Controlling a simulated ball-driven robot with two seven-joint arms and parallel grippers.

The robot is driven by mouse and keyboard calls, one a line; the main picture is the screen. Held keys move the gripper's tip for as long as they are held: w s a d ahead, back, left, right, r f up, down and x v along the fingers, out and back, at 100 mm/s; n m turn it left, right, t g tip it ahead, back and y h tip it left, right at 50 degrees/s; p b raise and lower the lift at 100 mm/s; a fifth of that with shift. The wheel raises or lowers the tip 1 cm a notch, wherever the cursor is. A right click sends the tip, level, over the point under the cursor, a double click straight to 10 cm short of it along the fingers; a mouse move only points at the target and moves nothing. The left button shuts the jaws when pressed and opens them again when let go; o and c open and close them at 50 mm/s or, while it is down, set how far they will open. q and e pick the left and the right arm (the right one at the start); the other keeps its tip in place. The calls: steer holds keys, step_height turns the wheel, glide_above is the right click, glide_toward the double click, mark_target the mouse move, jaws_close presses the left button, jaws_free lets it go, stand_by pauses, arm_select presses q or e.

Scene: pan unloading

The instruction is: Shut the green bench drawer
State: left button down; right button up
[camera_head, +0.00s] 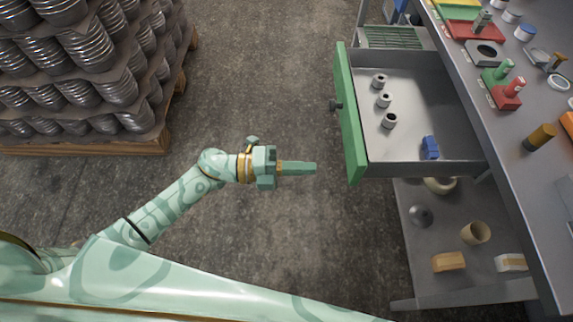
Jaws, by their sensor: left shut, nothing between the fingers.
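The green bench drawer (349,118) is pulled well out from the bench, toward the left of the view. Its green front has a small dark knob (336,106) on the outer face. Inside the drawer lie several small metal cylinders (385,101) and a blue block (430,147). My left gripper (314,169) is shut and empty. It points right, over the floor, a little left of the near end of the drawer front and apart from it. My right gripper is not in view.
The bench top (480,90) on the right carries several tools and coloured parts. A lower shelf (430,205) holds a grey ball, a cup and blocks. A wooden pallet (140,142) of stacked metal coils stands upper left. The floor between is clear.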

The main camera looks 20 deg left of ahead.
mark_target(352, 168)
arm_select(q)
steer(key=x, duration=0.7)
steer(key=shift+w+d+b, duration=0.15)
steer(key=shift+d+b, duration=0.1)
steer(key=shift+b, duration=0.15)
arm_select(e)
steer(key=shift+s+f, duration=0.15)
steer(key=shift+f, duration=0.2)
arm_select(q)
steer(key=shift+d, duration=0.1)
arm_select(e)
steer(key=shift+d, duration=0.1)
